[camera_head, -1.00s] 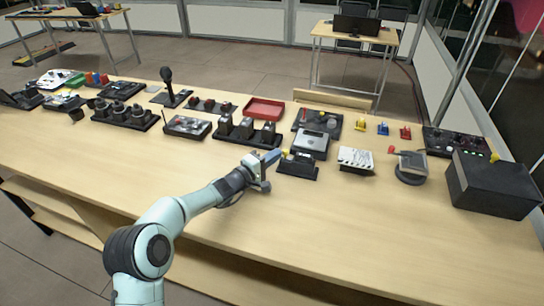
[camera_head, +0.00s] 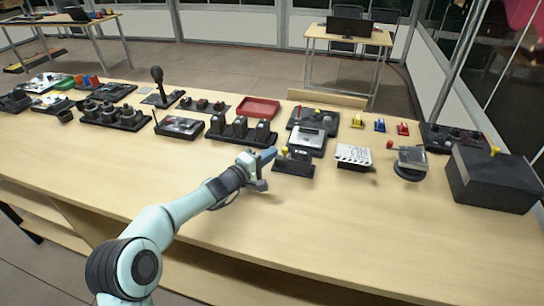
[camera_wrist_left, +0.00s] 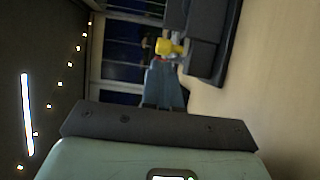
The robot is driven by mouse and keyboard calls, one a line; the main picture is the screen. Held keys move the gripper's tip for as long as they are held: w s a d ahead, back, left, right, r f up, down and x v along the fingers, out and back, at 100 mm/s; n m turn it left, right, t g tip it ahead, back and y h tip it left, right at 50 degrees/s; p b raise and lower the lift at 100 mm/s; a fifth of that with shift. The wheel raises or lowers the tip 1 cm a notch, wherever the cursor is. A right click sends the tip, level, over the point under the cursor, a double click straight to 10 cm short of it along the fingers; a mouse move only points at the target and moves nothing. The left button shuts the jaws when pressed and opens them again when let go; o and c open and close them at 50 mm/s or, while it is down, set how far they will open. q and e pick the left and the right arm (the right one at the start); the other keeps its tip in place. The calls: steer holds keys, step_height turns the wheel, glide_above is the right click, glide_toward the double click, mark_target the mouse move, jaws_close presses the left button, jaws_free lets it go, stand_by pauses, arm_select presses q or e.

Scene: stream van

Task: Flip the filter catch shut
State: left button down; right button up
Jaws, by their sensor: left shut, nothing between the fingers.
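A small black device with a yellow knob (camera_head: 284,151) stands near the middle of the table; I take it as the filter catch, though no label is readable. Its dark body (camera_head: 296,165) sits right of my left gripper (camera_head: 270,155). The gripper's blue fingers are shut and empty, just left of the knob. In the left wrist view the fingertips (camera_wrist_left: 163,72) are close below the yellow knob (camera_wrist_left: 168,46), beside the dark body (camera_wrist_left: 207,45). I cannot tell whether they touch it. My right gripper is out of view.
A row of black switch blocks (camera_head: 240,132) and a grey box (camera_head: 308,140) stand behind. A clapper-like white block (camera_head: 353,156), a round black stand (camera_head: 409,171) and a large black box (camera_head: 494,180) stand to the right. The table's front (camera_head: 330,225) is clear.

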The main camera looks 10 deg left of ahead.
arm_select(q)
steer(key=s+a, duration=0.1)
steer(key=a, duration=0.1)
steer(key=s+a, duration=0.1)
steer(key=shift+s+a+f+b, duration=0.15)
steer(key=shift+a+b, duration=0.25)
steer(key=b+v, duration=0.1)
steer(key=v, duration=0.7)
steer(key=shift+s+d, duration=0.15)
steer(key=shift+s, duration=0.05)
